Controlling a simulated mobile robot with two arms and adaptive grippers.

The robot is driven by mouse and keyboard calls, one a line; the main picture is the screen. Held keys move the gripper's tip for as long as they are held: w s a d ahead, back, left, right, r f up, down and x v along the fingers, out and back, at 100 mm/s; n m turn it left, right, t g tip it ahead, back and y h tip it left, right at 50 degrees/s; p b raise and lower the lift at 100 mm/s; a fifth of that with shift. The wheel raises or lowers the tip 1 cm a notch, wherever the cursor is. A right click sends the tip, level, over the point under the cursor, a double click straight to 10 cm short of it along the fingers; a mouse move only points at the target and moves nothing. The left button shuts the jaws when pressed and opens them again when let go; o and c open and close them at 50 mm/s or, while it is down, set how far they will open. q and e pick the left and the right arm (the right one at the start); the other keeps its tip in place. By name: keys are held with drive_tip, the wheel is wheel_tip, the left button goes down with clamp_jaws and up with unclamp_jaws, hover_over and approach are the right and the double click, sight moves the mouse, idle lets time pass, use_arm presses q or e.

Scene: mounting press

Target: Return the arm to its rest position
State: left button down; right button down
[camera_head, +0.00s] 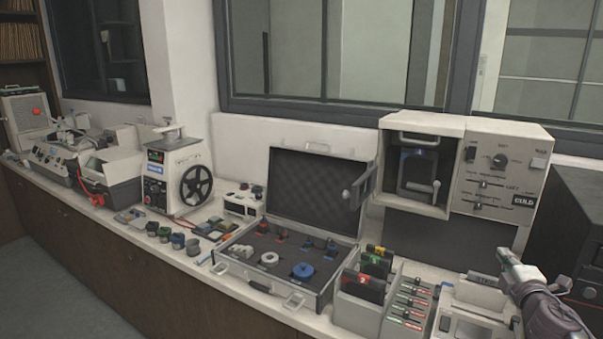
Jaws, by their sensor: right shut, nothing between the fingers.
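My right gripper (508,262) shows at the lower right, with its arm coming in from the bottom right corner. Its fingers are shut with nothing between them. It is over the right part of the counter, in front of the white press (490,165). The press chamber (418,172) on the left of the machine stands open, with a dark block inside. My left gripper is out of view.
An open case (318,190) with small parts lies mid-counter. Boxes with coloured numbered tabs (365,285) and a tray of labelled slots (408,305) stand left of my gripper. A dark cabinet (570,228) is at the right. Other machines (172,175) line the left counter.

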drive_tip(key=s+a+f+m+g, duration=0.6)
drive_tip(key=s+a+f+m, duration=0.2)
drive_tip(key=s+a+f, duration=0.85)
drive_tip(key=s+a+f+m+g+y, duration=0.1)
drive_tip(key=s+a+f+m+g, duration=0.2)
drive_tip(key=s, duration=0.5)
drive_tip(key=s+a+f+m+g+y, duration=0.15)
drive_tip(key=s+a, duration=0.25)
drive_tip(key=s, duration=0.5)
drive_tip(key=s+a+f+m+g+y, duration=0.1)
drive_tip(key=s+a+f+g, duration=0.25)
drive_tip(key=s, duration=0.45)
wheel_tip(320, 180, down, 26)
drive_tip(key=s+g, duration=0.1)
drive_tip(key=s+d+f+g+b, duration=0.1)
drive_tip(key=s+d+f, duration=0.1)
drive_tip(key=s+f, duration=1.4)
drive_tip(key=shift+s+d+f+g, duration=0.3)
drive_tip(key=shift+s+d+f, duration=0.05)
drive_tip(key=shift+s+f, duration=0.1)
